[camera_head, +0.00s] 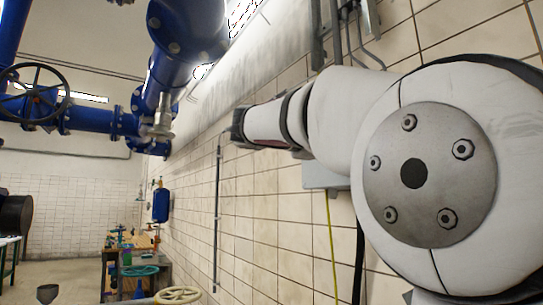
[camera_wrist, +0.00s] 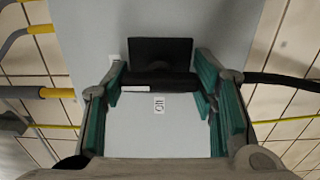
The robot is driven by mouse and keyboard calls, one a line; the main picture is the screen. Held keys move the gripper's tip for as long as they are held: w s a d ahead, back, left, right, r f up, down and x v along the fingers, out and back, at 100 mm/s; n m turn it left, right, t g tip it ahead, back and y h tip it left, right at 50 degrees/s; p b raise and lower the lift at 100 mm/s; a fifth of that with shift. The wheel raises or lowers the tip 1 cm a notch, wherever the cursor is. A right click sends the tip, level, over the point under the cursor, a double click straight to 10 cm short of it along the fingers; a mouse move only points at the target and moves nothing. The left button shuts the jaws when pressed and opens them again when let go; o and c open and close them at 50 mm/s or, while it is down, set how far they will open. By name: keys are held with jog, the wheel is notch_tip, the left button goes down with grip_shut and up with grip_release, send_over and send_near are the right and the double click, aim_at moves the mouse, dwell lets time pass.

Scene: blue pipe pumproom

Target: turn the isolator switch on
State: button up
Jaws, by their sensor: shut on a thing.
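The isolator switch box is a grey box (camera_wrist: 85,32) on the tiled wall, filling the middle of the wrist view. Its black switch handle (camera_wrist: 161,58) lies crosswise at the upper middle of the box face. A small label with dark marks is on the face below it. My gripper (camera_wrist: 161,84) has its teal-padded fingers at the left and right ends of the handle and is shut on it. In the head view part of a grey box (camera_head: 322,178) shows below my arm. My arm hides the gripper and the handle there.
Yellow and grey conduits (camera_wrist: 55,93) run left of the box, and a black cable (camera_wrist: 285,81) leaves to its right. In the head view, blue pipes (camera_head: 185,45) with a black handwheel (camera_head: 35,92) are at upper left. A cluttered bench (camera_head: 140,245) stands farther back.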

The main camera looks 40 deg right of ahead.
dwell(0.3)
jog(key=o, duration=1.2)
jog(key=shift+c, duration=0.2)
jog(key=a, duration=1.2)
jog(key=shift+w, duration=0.3)
